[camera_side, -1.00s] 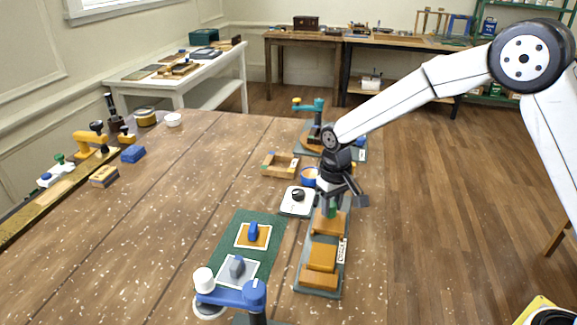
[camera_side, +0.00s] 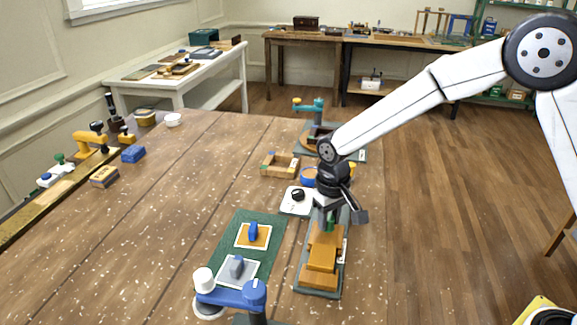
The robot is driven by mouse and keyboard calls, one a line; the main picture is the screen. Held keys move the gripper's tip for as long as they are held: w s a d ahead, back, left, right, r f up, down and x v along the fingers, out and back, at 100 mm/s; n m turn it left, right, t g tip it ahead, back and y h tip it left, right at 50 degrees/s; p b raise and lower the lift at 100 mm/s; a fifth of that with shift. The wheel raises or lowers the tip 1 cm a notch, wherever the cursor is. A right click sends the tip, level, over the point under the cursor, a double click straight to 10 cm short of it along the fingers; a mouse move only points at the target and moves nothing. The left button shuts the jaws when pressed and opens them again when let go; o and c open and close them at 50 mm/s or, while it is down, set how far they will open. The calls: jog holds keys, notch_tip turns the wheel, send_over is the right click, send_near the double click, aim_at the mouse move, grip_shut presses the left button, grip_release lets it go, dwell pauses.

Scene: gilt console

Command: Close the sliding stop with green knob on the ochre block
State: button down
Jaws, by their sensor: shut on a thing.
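The ochre sliding stop (camera_side: 326,240) sits on a grey base plate (camera_side: 320,292) at the right part of the table. Its green knob (camera_side: 330,224) stands up from its far end, between my fingers. My gripper (camera_side: 332,218) points down and is shut on the green knob. The ochre block (camera_side: 321,263) lies on the near half of the same plate. The stop's near edge appears against or very close to the block; I cannot tell if a gap is left.
A white box with a black knob (camera_side: 297,201) stands close left of my gripper. A blue clamp arm (camera_side: 232,296) is at the front. The table's right edge is close by.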

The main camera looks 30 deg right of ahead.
aim_at(330, 219)
jog(key=shift+s+a, duration=0.15)
jog(key=shift+a, duration=0.05)
jog(key=shift+c, duration=1.9)
grip_release()
jog(key=shift+r, duration=0.1)
jog(key=shift+r, duration=3.85)
jog(key=shift+s+d, duration=0.1)
